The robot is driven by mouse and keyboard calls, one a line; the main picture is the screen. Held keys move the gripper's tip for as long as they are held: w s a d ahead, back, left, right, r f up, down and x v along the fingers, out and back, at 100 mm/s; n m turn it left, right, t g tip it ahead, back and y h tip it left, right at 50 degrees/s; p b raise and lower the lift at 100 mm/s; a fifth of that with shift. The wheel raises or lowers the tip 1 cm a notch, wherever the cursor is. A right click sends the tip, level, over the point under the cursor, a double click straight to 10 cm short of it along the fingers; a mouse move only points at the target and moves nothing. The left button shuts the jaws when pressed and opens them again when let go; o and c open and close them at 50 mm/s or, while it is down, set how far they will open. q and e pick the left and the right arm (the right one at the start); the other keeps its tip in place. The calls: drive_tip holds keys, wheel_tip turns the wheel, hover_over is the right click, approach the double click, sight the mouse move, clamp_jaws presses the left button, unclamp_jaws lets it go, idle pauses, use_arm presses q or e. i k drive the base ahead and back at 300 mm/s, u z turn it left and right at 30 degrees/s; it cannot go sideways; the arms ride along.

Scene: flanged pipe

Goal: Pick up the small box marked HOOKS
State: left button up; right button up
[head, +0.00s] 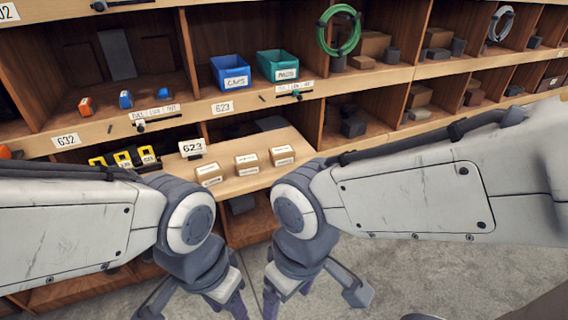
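Three small brown cardboard boxes with white labels stand in a row on a pulled-out wooden shelf (225,158): a left box (209,174), a middle box (247,164) and a right box (282,155). Their labels are too small to read, so I cannot tell which is marked HOOKS. My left gripper (196,298) hangs at the bottom edge, below and in front of the shelf. My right gripper (312,292) hangs beside it to the right. Both are apart from the boxes. Their fingertips are cut off or unclear, so their opening does not show.
Yellow-and-black items (122,158) sit to the left. Above are a blue bin (231,73), a teal bin (277,66) and a green coil (338,32). Open grey floor (400,270) lies at the lower right.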

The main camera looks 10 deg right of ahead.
sight(250, 163)
drive_tip(key=u, duration=0.2)
drive_tip(key=i, duration=1.3)
drive_tip(key=u, duration=0.25)
